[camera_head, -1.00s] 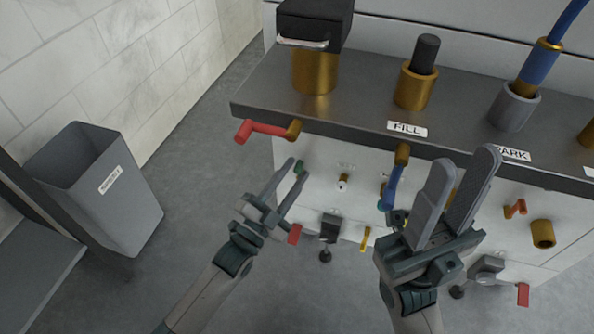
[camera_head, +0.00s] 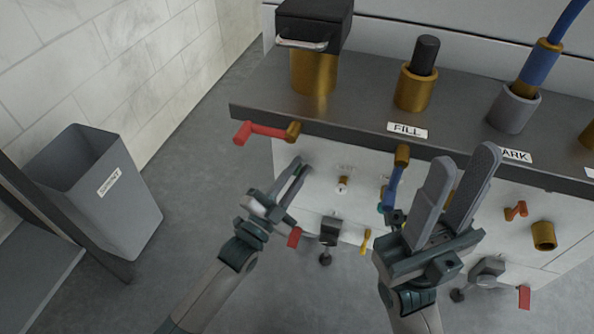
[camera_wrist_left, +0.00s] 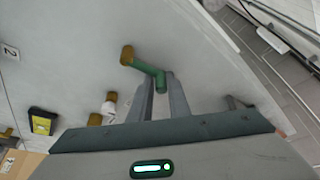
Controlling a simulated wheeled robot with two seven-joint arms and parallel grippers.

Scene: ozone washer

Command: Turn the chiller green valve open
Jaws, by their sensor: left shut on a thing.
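The green valve (camera_wrist_left: 145,67) shows in the left wrist view as a green handle on a brass stem, on the white front panel. My left gripper (camera_head: 297,168) is at that panel, below the left end of the metal shelf. It is shut on the end of the green handle, which sits between its fingertips (camera_wrist_left: 161,82). In the head view the fingers hide nearly all of the valve. My right gripper (camera_head: 465,160) is open and empty, in front of the panel on the right.
A red-handled valve (camera_head: 262,130) sticks out at the shelf's left end, above my left gripper. A blue-handled valve (camera_head: 394,185) is left of my right gripper. A grey bin (camera_head: 130,215) stands at the left. Open floor lies between bin and machine.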

